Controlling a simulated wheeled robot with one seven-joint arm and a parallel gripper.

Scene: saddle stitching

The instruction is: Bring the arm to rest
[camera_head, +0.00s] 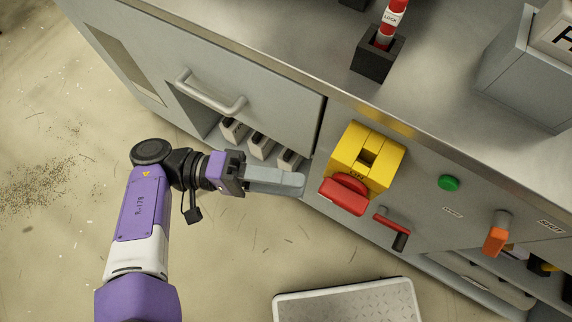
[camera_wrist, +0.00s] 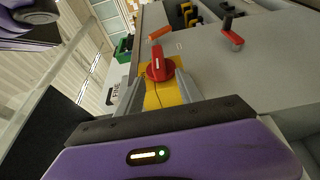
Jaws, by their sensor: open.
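My purple arm reaches in from the lower left in the head view. My gripper (camera_head: 300,184) is in front of the grey cabinet (camera_head: 270,85), left of the yellow switch housing (camera_head: 372,152) with its red rotary handle (camera_head: 345,194). The fingers look empty; the head view shows them almost in line. In the wrist view the gripper (camera_wrist: 158,98) is open, its two grey fingers apart. The red handle (camera_wrist: 160,68) and yellow housing (camera_wrist: 166,96) show beyond and between the fingers. I cannot tell the exact gap to the handle.
A small red lever (camera_head: 392,222), a green button (camera_head: 448,182) and an orange handle (camera_head: 497,236) are on the panel to the right. A pull handle (camera_head: 210,95) juts from the cabinet door. A metal plate (camera_head: 345,303) lies below. Floor at left is clear.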

